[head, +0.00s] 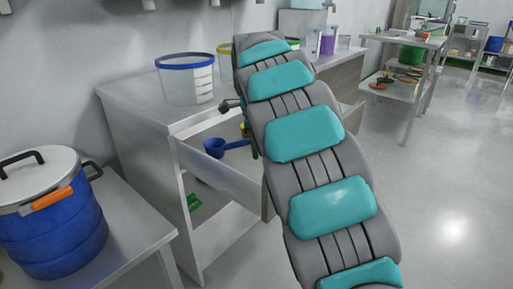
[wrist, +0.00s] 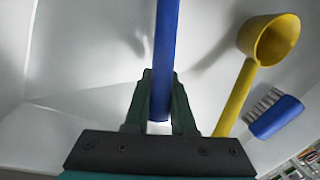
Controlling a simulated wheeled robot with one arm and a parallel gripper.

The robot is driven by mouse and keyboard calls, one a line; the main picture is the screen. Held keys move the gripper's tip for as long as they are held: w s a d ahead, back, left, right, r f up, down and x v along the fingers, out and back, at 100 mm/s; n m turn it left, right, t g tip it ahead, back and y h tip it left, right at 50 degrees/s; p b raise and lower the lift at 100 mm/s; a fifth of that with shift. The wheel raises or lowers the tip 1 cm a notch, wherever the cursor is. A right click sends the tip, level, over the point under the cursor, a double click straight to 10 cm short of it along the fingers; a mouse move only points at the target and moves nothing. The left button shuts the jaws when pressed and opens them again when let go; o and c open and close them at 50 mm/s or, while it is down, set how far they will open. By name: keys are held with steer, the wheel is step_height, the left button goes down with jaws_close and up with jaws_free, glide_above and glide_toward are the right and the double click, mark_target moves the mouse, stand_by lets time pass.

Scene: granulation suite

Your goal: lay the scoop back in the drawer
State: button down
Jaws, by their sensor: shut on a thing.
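The blue scoop (head: 214,147) shows in the head view at the open drawer (head: 225,178), with its round bowl to the left and its handle running right towards my arm. In the wrist view my gripper (wrist: 162,80) is shut on the scoop's blue handle (wrist: 166,40); the bowl is out of that view. The handle is over the pale drawer interior (wrist: 85,70). I cannot tell whether the scoop touches the drawer floor. In the head view my arm hides most of the gripper and the drawer's right part.
A yellow scoop (wrist: 270,40) and a blue brush (wrist: 276,117) lie in the drawer, right of my gripper in the wrist view. A clear blue-rimmed tub (head: 187,80) stands on the counter (head: 135,98) above. A blue drum (head: 55,225) stands at left. Open floor (head: 450,180) lies right.

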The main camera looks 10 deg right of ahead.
steer(key=shift+f, duration=0.1)
steer(key=c, duration=0.8)
jaws_free()
steer(key=shift+o, duration=0.2)
step_height(320, 180, up, 12)
steer(key=s, duration=0.2)
steer(key=shift+a, duration=0.45)
